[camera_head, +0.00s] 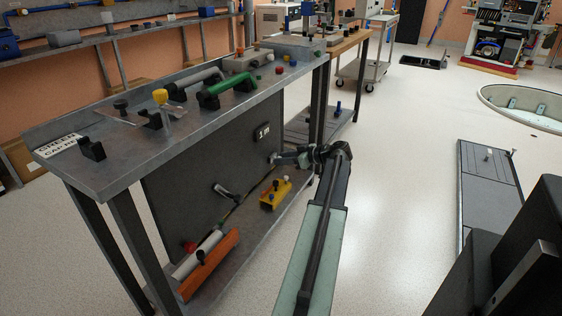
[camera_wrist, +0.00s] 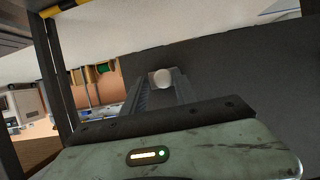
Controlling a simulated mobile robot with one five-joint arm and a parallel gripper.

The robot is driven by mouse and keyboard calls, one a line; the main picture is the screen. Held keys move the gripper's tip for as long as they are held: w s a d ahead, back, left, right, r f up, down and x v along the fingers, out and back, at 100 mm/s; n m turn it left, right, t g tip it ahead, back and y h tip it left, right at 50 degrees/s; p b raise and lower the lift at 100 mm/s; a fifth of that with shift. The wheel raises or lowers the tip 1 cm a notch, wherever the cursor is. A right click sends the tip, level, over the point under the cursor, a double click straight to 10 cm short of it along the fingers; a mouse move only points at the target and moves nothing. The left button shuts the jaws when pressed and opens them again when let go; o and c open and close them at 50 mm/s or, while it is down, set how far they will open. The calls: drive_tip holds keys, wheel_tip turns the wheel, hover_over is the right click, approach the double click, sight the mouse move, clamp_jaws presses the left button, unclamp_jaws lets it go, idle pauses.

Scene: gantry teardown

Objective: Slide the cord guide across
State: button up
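My gripper (camera_head: 277,157) is at the dark upright panel (camera_head: 195,165) under the near bench, pointing left at it. I cannot tell for sure whether this knob belongs to the cord guide. A lever-like handle (camera_head: 226,192) sits lower left on the same panel, beside a thin slanting cord or strip (camera_head: 236,207).
A yellow block (camera_head: 275,194) with knobs, an orange bar (camera_head: 209,265) and a pale cylinder (camera_head: 197,255) rest on the lower shelf. The bench top (camera_head: 130,160) above holds green and grey handles. Bench legs flank the panel.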

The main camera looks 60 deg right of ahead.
drive_tip(key=shift+o, duration=0.9)
drive_tip(key=p+v, duration=0.3)
drive_tip(key=v, duration=0.4)
drive_tip(key=shift+s+r, duration=0.2)
drive_tip(key=shift+s, duration=0.15)
